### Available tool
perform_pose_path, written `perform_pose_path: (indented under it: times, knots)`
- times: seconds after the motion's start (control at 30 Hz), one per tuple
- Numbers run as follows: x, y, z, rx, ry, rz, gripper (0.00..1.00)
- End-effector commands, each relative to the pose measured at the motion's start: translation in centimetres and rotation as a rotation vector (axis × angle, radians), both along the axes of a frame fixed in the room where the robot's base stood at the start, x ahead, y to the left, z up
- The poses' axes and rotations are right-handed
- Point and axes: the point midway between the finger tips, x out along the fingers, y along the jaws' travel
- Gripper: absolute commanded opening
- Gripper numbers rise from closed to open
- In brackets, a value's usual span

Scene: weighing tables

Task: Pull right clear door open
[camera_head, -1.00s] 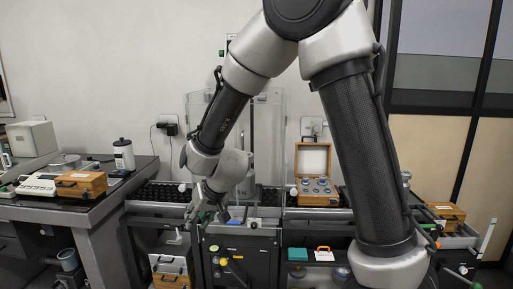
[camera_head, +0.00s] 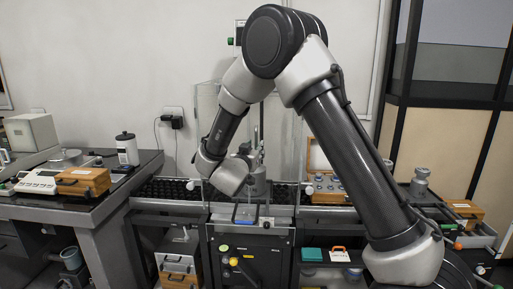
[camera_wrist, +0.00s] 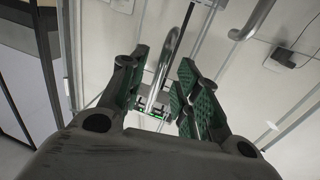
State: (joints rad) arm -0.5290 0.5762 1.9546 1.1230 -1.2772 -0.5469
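A clear case stands behind my arm in the head view. Its right clear door (camera_head: 286,130) is partly hidden by my arm. In the wrist view the picture appears turned over, with the dark-framed partition at left. A curved metal handle (camera_wrist: 168,60) there lies between the two green-padded fingers of my gripper (camera_wrist: 165,88). The fingers are spread, with room beside the handle; I cannot tell whether either touches it. A second curved handle (camera_wrist: 246,27) is at upper right, outside the fingers. The fingertips are hidden behind my wrist in the head view.
A wooden weight box (camera_head: 318,160) with an open lid stands right of the case. A dark cabinet (camera_head: 250,262) with a yellow knob is below it. A wall socket (camera_wrist: 283,59) shows in the wrist view.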

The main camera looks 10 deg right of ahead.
Motion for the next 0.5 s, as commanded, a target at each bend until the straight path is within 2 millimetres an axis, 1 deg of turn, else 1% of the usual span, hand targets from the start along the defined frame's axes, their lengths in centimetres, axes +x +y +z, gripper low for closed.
perform_pose_path:
  times: [0.1,0.2,0.5]
  knots:
    - [1.4,-0.8,0.0,0.001,0.000,-0.002,0.32]
    - [2.1,-1.2,0.0,0.001,0.000,0.000,0.32]
    - [2.3,-1.3,0.0,0.001,0.000,0.001,0.32]
